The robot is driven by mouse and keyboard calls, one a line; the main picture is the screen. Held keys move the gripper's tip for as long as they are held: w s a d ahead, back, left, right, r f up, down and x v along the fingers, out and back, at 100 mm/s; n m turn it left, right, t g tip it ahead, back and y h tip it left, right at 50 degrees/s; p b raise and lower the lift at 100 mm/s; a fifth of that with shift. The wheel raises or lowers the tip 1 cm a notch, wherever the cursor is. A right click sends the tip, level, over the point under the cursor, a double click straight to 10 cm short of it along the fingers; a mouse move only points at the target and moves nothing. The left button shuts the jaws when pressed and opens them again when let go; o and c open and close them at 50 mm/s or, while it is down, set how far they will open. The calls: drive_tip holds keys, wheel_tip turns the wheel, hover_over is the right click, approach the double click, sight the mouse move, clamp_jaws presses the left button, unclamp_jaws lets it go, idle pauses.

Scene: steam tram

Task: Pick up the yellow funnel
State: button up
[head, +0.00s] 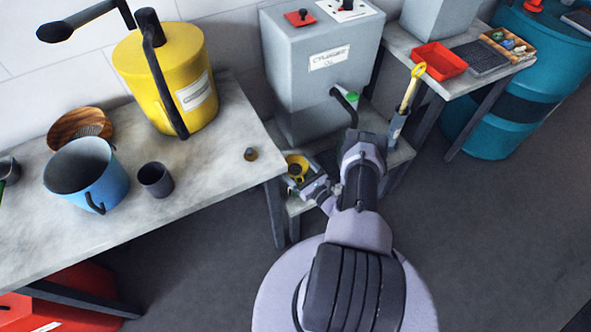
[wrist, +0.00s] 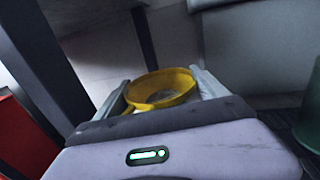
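The yellow funnel (head: 296,160) is low down beside the table's right end in the head view, partly hidden by my gripper (head: 305,178). In the wrist view the round yellow funnel (wrist: 163,84) lies between the two grey fingers of my gripper (wrist: 160,86). The fingers stand wide apart, one on each side of its rim. I cannot tell whether they touch it. The funnel's lower part is hidden behind my gripper's body.
A stone-topped table (head: 215,185) with a yellow can (head: 170,80), blue mug (head: 85,180) and dark cup (head: 155,179) stands at left. A grey machine (head: 325,65) stands behind the funnel. The table leg (head: 275,215) is close to my gripper. Floor at right is clear.

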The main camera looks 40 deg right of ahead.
sight(295, 173)
drive_tip(key=shift+c, duration=1)
wheel_tip(295, 173, up, 4)
drive_tip(key=p, duration=0.2)
drive_tip(key=shift+r+p, duration=0.1)
drive_tip(key=shift+p, duration=0.25)
drive_tip(key=s+a+p, duration=0.3)
drive_tip(key=s+p, duration=0.1)
drive_tip(key=s, duration=1.1)
drive_tip(key=shift+s+a+r, duration=0.3)
drive_tip(key=shift+a+r, duration=0.1)
wheel_tip(295, 173, up, 3)
drive_tip(key=p, duration=0.2)
drive_tip(key=shift+p, duration=0.35)
